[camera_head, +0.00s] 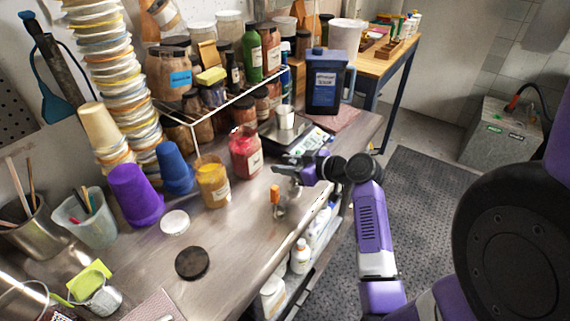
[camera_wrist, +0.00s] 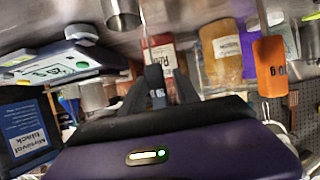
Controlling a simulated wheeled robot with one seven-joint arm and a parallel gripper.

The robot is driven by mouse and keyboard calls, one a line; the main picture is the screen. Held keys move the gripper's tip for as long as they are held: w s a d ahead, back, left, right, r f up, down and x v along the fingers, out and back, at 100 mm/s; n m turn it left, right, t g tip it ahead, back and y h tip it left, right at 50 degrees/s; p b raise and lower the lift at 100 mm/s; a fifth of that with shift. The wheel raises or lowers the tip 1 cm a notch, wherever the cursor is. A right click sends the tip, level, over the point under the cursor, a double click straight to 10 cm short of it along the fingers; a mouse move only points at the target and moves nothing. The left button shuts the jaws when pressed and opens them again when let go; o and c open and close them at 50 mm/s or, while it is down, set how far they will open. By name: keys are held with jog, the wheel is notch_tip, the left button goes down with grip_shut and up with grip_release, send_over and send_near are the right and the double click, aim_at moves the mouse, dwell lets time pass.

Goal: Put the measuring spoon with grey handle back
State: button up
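My gripper (camera_head: 287,173) is low over the workbench near its right edge. In the wrist view, which is upside down, its dark fingers (camera_wrist: 166,88) close around a grey handle with a small light marking, the measuring spoon (camera_wrist: 155,72). A thin metal stem runs from this handle toward the bench. A metal cup shape (camera_wrist: 121,13) shows near the stem; I cannot tell whether it is the spoon's bowl. In the head view the grey handle does not stand out from the fingers. A spoon with an orange handle (camera_head: 275,194) stands upright close by, in front of my gripper.
A red jar (camera_head: 245,153) and a yellow jar (camera_head: 213,182) stand left of my gripper. A scale (camera_head: 306,140) with a white cup (camera_head: 285,117) is behind it. A dark blue jug (camera_head: 324,82) stands farther back. The bench front has a black lid (camera_head: 192,263).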

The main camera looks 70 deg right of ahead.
jog(key=shift+r, duration=0.15)
jog(key=b+v, duration=0.1)
jog(key=v, duration=1.1)
jog(key=shift+b, duration=0.3)
